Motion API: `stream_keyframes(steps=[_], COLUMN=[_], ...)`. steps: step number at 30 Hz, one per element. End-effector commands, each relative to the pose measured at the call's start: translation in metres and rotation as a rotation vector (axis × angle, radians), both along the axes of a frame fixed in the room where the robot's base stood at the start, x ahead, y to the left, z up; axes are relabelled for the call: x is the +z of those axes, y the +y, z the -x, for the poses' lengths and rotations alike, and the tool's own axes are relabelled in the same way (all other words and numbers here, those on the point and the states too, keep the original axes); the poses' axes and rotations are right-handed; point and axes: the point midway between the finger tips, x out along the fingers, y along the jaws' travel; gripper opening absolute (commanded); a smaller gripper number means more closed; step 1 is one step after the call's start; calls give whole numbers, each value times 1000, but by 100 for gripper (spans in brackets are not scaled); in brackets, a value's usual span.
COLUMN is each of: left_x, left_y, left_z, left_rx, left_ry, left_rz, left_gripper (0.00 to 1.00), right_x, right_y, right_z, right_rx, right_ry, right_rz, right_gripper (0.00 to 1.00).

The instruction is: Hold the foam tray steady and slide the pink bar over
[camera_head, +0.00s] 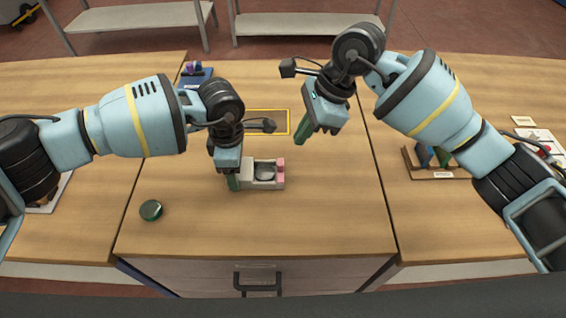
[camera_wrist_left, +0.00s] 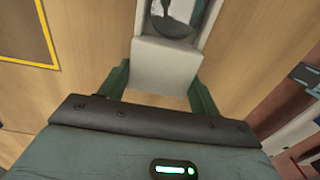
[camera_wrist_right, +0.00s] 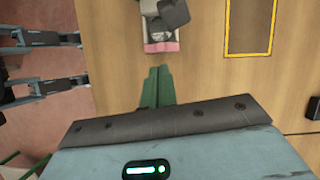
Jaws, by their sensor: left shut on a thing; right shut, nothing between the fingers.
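The foam tray (camera_head: 247,174) is pale grey and lies near the middle of the table, with a round silvery piece (camera_head: 265,172) in its hollow. The pink bar (camera_head: 280,171) is at the tray's right end; in the right wrist view the pink bar (camera_wrist_right: 160,47) lies across the near end. My left gripper (camera_head: 234,183) is shut on the tray's left end; the left wrist view shows its fingers (camera_wrist_left: 160,76) on both sides of the block. My right gripper (camera_head: 300,140) is shut and empty, behind and right of the bar, apart from it. Its fingertips (camera_wrist_right: 160,70) point towards the bar.
A yellow-outlined rectangle (camera_head: 289,122) is marked on the table behind the tray. A dark green disc (camera_head: 151,210) lies at front left. A blue holder (camera_head: 197,76) stands at back left, a wooden rack (camera_head: 440,174) at right. The table in front of the tray is clear.

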Motion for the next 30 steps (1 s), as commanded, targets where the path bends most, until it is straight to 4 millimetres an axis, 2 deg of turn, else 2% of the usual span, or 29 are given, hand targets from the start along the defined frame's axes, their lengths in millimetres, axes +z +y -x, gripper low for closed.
stream_keyframes(steps=[3, 9, 18, 22, 30], left_x=[0, 0, 0, 0, 0], left_y=[0, 0, 0, 0, 0], left_z=[0, 0, 0, 0, 0], left_rx=[0, 0, 0, 0, 0], left_ry=[0, 0, -1, -1, -1], left_rz=[1, 1, 1, 1, 1], left_gripper=[41, 41, 41, 41, 41], right_x=[-12, -22, -22, -20, -18], right_y=[-13, -41, -80, -88, -91], right_z=[9, 26, 52, 58, 60], right_rx=[-81, -263, -471, -512, -530], right_ry=[9, 6, -20, -29, -34], right_rz=[-73, -215, -352, -378, -390], right_gripper=[0, 0, 0, 0, 0])
